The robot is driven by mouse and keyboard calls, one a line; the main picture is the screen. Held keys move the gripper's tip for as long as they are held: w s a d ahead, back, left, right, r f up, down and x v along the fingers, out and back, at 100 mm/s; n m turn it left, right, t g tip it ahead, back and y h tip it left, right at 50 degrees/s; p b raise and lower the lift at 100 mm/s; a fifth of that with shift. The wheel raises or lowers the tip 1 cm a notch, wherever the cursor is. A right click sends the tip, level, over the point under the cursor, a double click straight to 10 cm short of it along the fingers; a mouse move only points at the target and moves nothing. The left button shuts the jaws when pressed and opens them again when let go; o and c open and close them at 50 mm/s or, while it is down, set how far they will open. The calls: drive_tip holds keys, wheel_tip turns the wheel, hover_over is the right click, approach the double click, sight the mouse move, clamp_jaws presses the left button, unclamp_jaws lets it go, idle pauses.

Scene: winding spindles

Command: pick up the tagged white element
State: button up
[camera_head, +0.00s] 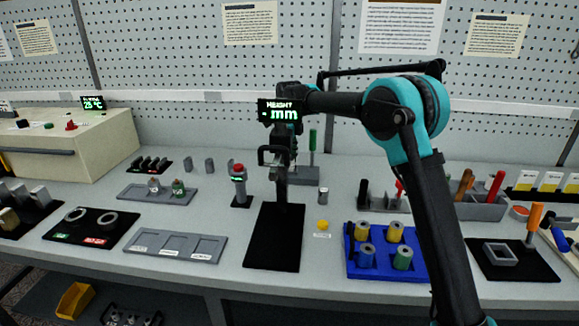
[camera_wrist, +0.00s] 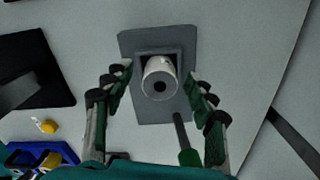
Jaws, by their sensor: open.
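In the head view, the holder plate (camera_head: 302,174) lies behind the height gauge (camera_head: 280,111).
The table's edge (camera_wrist: 275,94) runs at the right of the wrist view.

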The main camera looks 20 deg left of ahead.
drive_tip(key=shift+c, duration=0.6)
clamp_jaws()
